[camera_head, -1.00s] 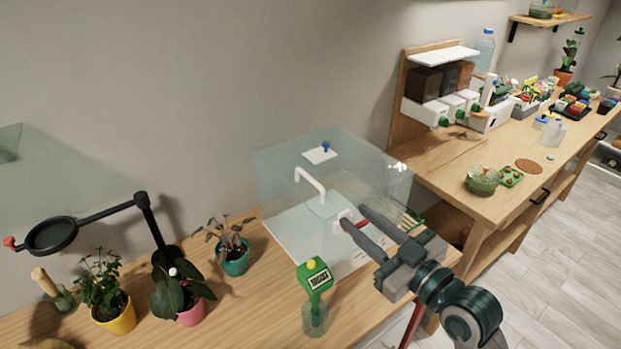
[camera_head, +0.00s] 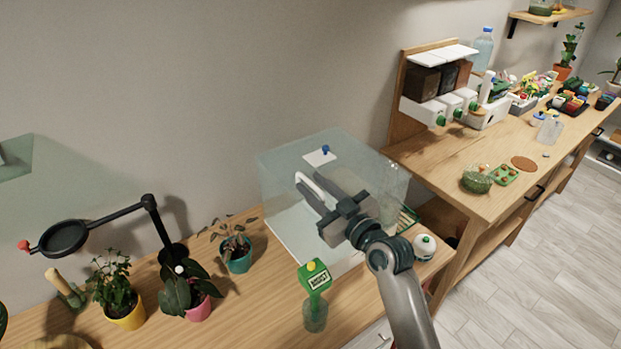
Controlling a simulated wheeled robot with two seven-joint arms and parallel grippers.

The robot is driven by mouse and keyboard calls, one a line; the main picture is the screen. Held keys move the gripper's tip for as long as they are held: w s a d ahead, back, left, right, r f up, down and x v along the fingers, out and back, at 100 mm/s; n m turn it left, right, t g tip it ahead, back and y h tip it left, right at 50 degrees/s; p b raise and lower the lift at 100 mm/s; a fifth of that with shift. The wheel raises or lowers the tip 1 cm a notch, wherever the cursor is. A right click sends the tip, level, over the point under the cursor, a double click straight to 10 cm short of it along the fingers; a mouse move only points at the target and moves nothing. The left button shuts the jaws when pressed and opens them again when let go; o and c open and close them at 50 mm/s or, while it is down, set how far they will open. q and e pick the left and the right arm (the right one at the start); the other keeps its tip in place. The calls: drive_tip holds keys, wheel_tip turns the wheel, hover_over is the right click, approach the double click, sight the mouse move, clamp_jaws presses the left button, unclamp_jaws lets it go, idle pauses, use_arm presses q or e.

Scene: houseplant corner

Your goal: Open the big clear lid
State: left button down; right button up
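The big clear lid (camera_head: 285,160) is a transparent box-like cover at the back of the wooden table, apparently closed. A white bar handle (camera_head: 309,184) is on its front. My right gripper (camera_head: 314,187) reaches in from the lower right, in front of the cover. Its two dark fingers are apart, with their tips at the handle and part of the handle showing between them. I cannot tell whether they touch it. The fingers and wrist hide part of the cover's front and inside. My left gripper is not in view.
A green-labelled bottle (camera_head: 315,290) stands just in front of the cover. A teal pot (camera_head: 237,260) is to its left, with pink (camera_head: 199,308) and yellow (camera_head: 126,316) pots and a black magnifier (camera_head: 65,238). A white round item (camera_head: 424,246) sits right of my gripper.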

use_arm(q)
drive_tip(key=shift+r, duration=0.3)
use_arm(e)
drive_tip(key=shift+w+a, duration=0.4)
drive_tip(key=shift+w, duration=0.2)
clamp_jaws()
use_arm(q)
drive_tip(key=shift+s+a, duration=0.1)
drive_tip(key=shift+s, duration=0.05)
use_arm(e)
drive_tip(key=shift+r, duration=0.1)
